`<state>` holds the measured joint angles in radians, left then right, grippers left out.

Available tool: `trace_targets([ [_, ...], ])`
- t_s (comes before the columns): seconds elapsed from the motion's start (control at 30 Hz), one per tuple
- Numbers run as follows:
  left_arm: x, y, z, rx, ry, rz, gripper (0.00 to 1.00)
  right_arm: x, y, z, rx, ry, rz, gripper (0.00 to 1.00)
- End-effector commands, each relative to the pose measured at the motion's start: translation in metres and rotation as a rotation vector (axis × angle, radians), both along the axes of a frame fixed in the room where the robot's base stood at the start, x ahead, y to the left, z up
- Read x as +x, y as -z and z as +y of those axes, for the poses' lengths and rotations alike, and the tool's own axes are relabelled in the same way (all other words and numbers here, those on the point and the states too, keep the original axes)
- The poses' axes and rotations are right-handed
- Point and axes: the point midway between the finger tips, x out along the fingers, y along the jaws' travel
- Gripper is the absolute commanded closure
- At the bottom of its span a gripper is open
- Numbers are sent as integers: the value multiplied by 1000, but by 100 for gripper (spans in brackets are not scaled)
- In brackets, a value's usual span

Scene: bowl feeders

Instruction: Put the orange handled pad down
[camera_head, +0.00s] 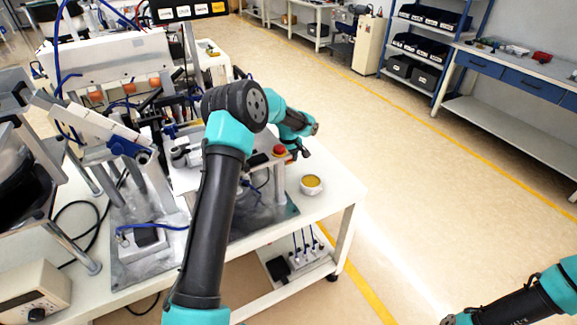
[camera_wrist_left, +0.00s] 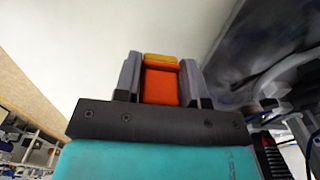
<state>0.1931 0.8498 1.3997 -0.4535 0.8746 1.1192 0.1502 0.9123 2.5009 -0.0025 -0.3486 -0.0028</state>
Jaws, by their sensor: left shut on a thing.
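The orange handled pad (camera_wrist_left: 160,85) shows in the left wrist view as an orange block with a yellow-orange far end. My left gripper (camera_wrist_left: 160,68) is shut on it, with one grey finger on each side. A plain pale surface lies beyond the pad; I cannot tell whether the pad touches it. In the head view my left gripper (camera_head: 300,149) is over the right part of the white table (camera_head: 338,192), small and partly hidden by its own arm. The pad is not clear there. My right arm enters at the bottom right; its gripper is not clearly visible.
A round white dish with a yellow inside (camera_head: 312,185) stands near the table's right edge. A red button (camera_head: 280,150) is close to my left gripper. Feeder machinery (camera_head: 115,60) crowds the table's left and back. Open floor (camera_head: 420,190) lies to the right.

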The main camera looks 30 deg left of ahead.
Motion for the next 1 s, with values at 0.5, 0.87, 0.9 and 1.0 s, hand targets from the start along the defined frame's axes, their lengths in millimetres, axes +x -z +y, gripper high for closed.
trace_targets([
  [0.5, 0, 37, 0, 0, 0, -1, 81, 0, 0, 0, 0, 0, 0, 37],
  [0.87, 0, 40, 0, 0, 0, -1, 58, 0, 0, 0, 0, 0, 0, 37],
  [0.9, 0, 40, 0, 0, 0, 0, 54, 0, 0, 0, 0, 0, 0, 37],
  [1.0, 0, 40, 0, 0, 0, 0, 44, 0, 0, 0, 0, 0, 0, 37],
])
